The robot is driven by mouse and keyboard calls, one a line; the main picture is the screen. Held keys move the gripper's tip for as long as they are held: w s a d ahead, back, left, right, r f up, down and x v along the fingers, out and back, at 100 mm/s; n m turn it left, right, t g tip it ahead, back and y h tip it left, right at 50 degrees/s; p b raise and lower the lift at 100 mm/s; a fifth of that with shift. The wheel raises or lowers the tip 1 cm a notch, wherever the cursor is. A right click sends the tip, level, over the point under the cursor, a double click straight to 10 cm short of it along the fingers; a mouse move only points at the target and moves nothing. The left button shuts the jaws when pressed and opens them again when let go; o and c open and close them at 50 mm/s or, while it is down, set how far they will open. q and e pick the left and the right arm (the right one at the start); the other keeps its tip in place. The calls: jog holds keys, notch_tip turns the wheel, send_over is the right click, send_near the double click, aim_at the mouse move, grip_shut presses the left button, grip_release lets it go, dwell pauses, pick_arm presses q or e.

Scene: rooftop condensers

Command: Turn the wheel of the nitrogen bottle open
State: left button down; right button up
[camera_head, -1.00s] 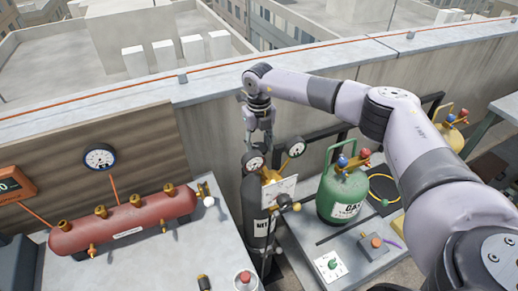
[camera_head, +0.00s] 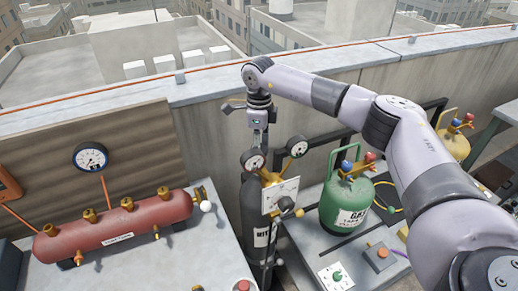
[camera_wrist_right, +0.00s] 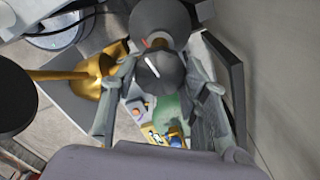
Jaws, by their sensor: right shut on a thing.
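The nitrogen bottle (camera_head: 254,212) is a dark upright cylinder with a partly hidden white label, in the middle of the head view. Brass fittings (camera_head: 270,180) and two round gauges (camera_head: 252,160) sit at its top. My right gripper (camera_head: 258,150) reaches down behind the gauges, its fingertips hidden there. In the wrist view, a dark round wheel (camera_wrist_right: 160,72) with a white mark lies between the two fingers of my right gripper (camera_wrist_right: 165,85), which is shut on it. The wheel is hidden in the head view. My left gripper is not in view.
A red tank (camera_head: 118,226) with brass valves lies on the left table. A green gas cylinder (camera_head: 346,205) stands to the right of the bottle. The parapet (camera_head: 330,95) runs behind.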

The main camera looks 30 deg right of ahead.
jog(key=n+b, duration=0.1)
jog(key=n, duration=0.2)
jog(key=shift+n, duration=0.4)
jog(key=n+b, duration=0.1)
jog(key=n, duration=0.7)
jog(key=shift+b, duration=0.4)
jog(key=shift+r+n, duration=0.1)
jog(key=shift+n, duration=1.9)
jog(key=o, duration=1.1)
jog(key=shift+o, duration=0.2)
